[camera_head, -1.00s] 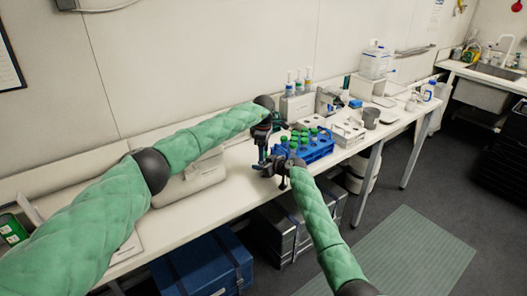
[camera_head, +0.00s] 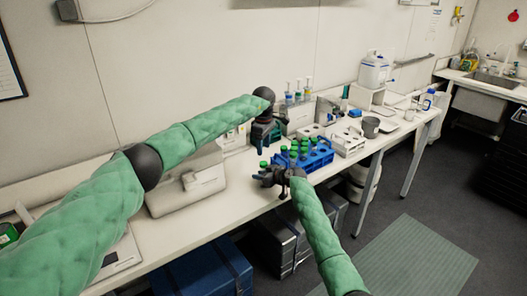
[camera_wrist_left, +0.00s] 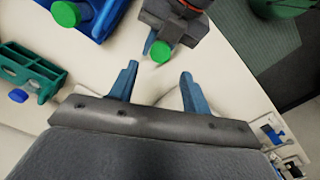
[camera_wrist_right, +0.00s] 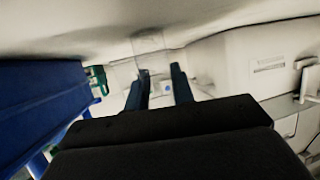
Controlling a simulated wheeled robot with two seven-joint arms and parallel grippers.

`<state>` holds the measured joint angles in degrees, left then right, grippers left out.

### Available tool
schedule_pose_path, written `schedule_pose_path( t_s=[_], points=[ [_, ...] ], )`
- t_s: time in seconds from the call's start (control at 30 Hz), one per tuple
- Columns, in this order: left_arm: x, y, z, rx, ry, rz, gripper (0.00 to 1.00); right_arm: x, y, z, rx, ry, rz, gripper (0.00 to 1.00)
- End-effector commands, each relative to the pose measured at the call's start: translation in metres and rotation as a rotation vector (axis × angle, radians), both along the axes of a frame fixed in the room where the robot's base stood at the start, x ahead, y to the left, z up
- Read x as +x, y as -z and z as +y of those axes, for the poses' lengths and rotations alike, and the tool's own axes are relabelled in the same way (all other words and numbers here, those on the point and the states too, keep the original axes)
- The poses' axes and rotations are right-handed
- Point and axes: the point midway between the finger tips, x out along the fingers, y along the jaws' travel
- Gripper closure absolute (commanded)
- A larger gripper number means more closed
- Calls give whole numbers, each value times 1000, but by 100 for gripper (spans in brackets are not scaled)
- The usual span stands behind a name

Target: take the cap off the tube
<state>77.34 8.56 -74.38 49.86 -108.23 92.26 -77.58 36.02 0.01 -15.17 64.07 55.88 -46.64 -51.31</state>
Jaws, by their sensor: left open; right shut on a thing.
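My right gripper (camera_head: 265,179) is shut on a tube beside the front of the blue rack. The tube's green cap (camera_head: 263,164) shows above the jaws; the tube body is mostly hidden. My left gripper (camera_head: 259,148) is open and empty, higher up and behind the cap. In the left wrist view the open fingers (camera_wrist_left: 158,82) point toward the green cap (camera_wrist_left: 160,51), which lies just beyond the fingertips, beside the right gripper (camera_wrist_left: 172,27). In the right wrist view the right fingers (camera_wrist_right: 160,75) show, but the tube is not clear.
A blue rack (camera_head: 318,162) with several green-capped tubes stands right of my grippers. A green rack (camera_wrist_left: 40,70) and a blue cap (camera_wrist_left: 18,96) show in the left wrist view. The bench's front edge is close.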

Motion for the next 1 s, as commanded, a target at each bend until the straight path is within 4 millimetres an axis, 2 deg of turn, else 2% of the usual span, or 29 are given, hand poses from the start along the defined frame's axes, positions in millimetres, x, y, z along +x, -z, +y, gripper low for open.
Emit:
schedule_pose_path(
  t_s=[0.1,0.27,0.47,0.8,1.0],
  points=[
    [0,-8,0,-1,60,-1,52,0,0,0,0,0,0,100],
    [0,-4,0,-1,84,1,52,0,0,0,0,0,0,100],
    [0,15,0,0,82,1,52,0,0,0,0,0,0,100],
    [0,61,1,-1,80,1,52,0,0,0,0,0,0,100],
    [0,70,0,0,81,0,52,0,0,0,0,0,0,100]
  ],
)
